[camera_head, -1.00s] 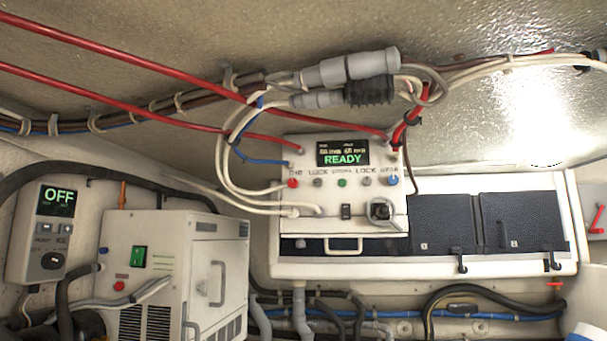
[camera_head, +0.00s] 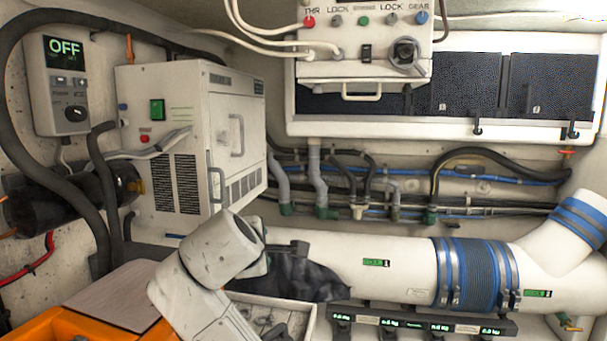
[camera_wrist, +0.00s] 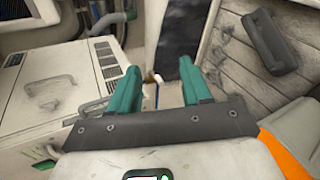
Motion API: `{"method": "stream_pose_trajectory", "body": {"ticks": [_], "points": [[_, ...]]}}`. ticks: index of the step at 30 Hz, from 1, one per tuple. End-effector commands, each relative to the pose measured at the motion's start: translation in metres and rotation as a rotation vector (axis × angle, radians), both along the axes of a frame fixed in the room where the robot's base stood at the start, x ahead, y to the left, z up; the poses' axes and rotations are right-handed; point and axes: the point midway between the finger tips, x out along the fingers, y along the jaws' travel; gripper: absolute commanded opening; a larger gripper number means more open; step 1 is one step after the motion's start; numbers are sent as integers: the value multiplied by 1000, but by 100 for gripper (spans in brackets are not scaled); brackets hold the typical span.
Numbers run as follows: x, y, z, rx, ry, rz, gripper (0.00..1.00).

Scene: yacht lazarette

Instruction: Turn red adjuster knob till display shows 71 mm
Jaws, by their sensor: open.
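The red knob (camera_head: 309,21), under the letters THR, is at the left end of a knob row on a white control box (camera_head: 335,68) at the top of the head view. The box's display is cut off above the frame, so no reading shows. My gripper (camera_wrist: 160,78) shows in the wrist view with two teal fingers apart and nothing between them. My pale arm (camera_head: 205,270) is low in the head view, well below the box; the fingers cannot be made out there. The wrist view does not show the red knob.
A white cabinet (camera_head: 185,135) with a grey handle stands at left, beside an OFF panel (camera_head: 68,85). A white pipe with a blue sleeve (camera_head: 470,273) crosses low at right. White cables hang by the control box. An orange-edged surface (camera_head: 115,295) is at lower left.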

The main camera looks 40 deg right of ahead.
Motion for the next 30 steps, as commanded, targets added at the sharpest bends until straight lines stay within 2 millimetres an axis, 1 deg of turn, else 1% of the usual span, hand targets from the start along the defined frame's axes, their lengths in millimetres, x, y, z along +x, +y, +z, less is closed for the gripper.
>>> {"method": "stream_pose_trajectory", "body": {"ticks": [1,2,3,4,5,6,7,8,9,11,12,15,18,21,24,26,30], "points": [[6,-3,34,-77,-14,-1,48],[8,-5,53,-123,-16,-3,48],[11,-7,79,-188,-19,-8,48],[11,-8,99,-236,-19,-14,48],[12,-9,118,-285,-20,-21,48],[11,-11,144,-349,-18,-34,48],[9,-11,164,-398,-18,-46,48],[7,-12,184,-445,-15,-59,48],[4,-12,210,-510,-11,-79,48],[-4,-11,248,-601,-2,-114,48],[-10,-11,272,-659,5,-141,48],[-26,-8,323,-778,27,-209,48],[-41,-4,359,-862,48,-264,48],[-51,-1,379,-911,64,-302,48],[-54,-2,389,-930,71,-317,48],[-54,-5,391,-933,73,-320,48],[-47,-21,397,-932,74,-320,48]]}}
